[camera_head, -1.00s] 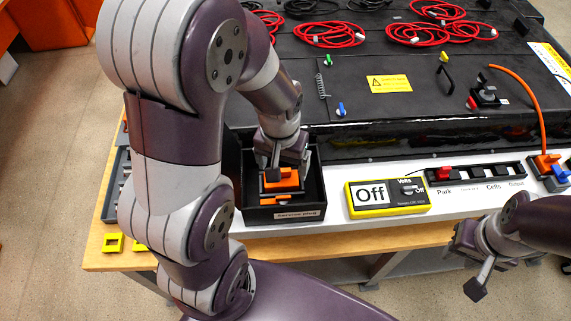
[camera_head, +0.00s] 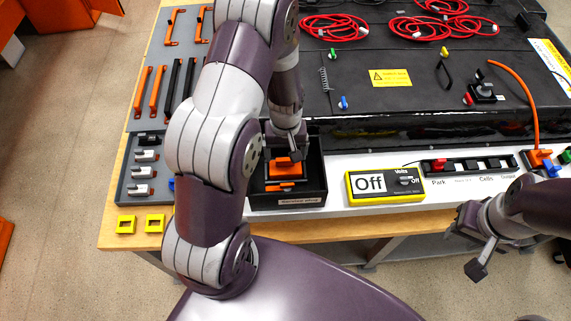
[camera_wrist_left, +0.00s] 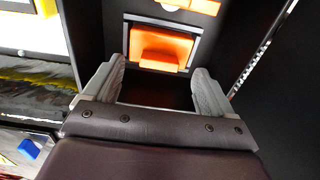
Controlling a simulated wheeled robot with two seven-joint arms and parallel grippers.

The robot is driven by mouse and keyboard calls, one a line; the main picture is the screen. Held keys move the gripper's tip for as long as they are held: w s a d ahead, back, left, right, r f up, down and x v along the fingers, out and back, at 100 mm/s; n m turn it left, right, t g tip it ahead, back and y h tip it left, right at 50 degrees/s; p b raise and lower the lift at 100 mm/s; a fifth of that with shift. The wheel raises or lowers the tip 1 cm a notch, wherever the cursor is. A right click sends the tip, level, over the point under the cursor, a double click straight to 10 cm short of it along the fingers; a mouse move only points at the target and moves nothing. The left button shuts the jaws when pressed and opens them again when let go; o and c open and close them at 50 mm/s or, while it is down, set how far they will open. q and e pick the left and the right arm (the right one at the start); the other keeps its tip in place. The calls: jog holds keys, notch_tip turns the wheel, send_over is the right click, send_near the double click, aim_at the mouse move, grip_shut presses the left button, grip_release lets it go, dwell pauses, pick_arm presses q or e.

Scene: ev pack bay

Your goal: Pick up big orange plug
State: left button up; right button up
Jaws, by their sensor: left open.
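The big orange plug (camera_head: 284,170) sits in a black open box (camera_head: 318,182) with a "Service plug" label on its front. My left gripper (camera_head: 287,150) points down into this box, just over the plug. In the left wrist view, my open left gripper (camera_wrist_left: 157,84) has a finger on each side, with the plug's orange block (camera_wrist_left: 160,48) in its dark frame ahead of the gap. The jaws are empty, and the block appears to lie beyond the fingertips. My right gripper (camera_head: 474,245) hangs in front of the bench at the right, away from the plug; its jaw opening is unclear.
The black box walls stand close around my left gripper. A yellow meter reading "Off" (camera_head: 386,185) lies to the right. The black battery pack (camera_head: 400,105) is behind. A grey tool tray (camera_head: 135,170) and two yellow pieces (camera_head: 126,225) are on the left.

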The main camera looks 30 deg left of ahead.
aim_at(285, 167)
pick_arm(q)
notch_tip(285, 167, down, 2)
jog(key=shift+f, duration=0.2)
grip_shut()
jog(key=shift+r, duration=0.15)
